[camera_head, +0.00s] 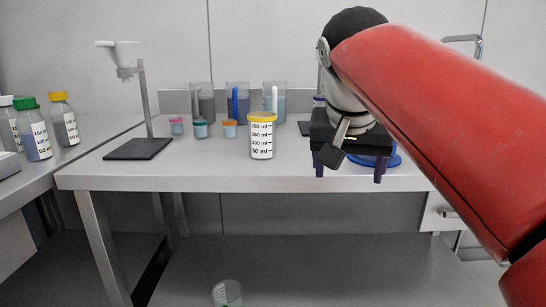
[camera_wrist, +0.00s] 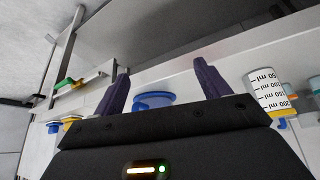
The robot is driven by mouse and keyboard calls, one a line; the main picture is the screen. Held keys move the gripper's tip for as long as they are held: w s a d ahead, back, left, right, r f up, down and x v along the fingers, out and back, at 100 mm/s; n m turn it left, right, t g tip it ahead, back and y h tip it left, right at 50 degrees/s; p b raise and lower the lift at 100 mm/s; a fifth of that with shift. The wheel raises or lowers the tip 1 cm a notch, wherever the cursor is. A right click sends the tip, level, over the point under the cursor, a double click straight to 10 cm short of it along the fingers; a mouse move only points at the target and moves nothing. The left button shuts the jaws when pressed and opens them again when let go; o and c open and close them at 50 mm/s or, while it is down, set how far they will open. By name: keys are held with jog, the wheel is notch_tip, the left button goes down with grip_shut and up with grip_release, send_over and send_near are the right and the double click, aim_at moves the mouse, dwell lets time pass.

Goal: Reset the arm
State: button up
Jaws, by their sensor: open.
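My arm reaches in from the right in the head view, with my gripper (camera_head: 350,172) over the right part of the bench. Its two dark purple fingers are spread apart and point down, with nothing between them. The wrist view also shows my gripper (camera_wrist: 163,85) with its fingers wide apart. A blue round object (camera_head: 393,159) lies behind the gripper and is partly hidden by it; a blue round piece also shows between the fingers in the wrist view (camera_wrist: 153,101). A yellow-lidded graduated jar (camera_head: 261,140) stands upright on the bench, left of the gripper and apart from it.
The steel bench (camera_head: 205,180) has clear room along its front left. Several small lidded cups and tall beakers (camera_head: 238,100) stand behind the jar. A funnel stand (camera_head: 143,95) is at left. Bottles (camera_head: 36,135) stand on a side counter. A beaker (camera_head: 227,293) is below.

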jog(key=s+d+f+n+y, duration=0.1)
jog(key=s+f, duration=0.6)
jog(key=f, duration=0.5)
jog(key=s+d+f+n, duration=0.2)
jog(key=s+f, duration=0.6)
jog(key=f, duration=0.5)
jog(key=shift+d+f+y, duration=0.15)
jog(key=shift+f+y, duration=0.1)
jog(key=shift+y, duration=0.15)
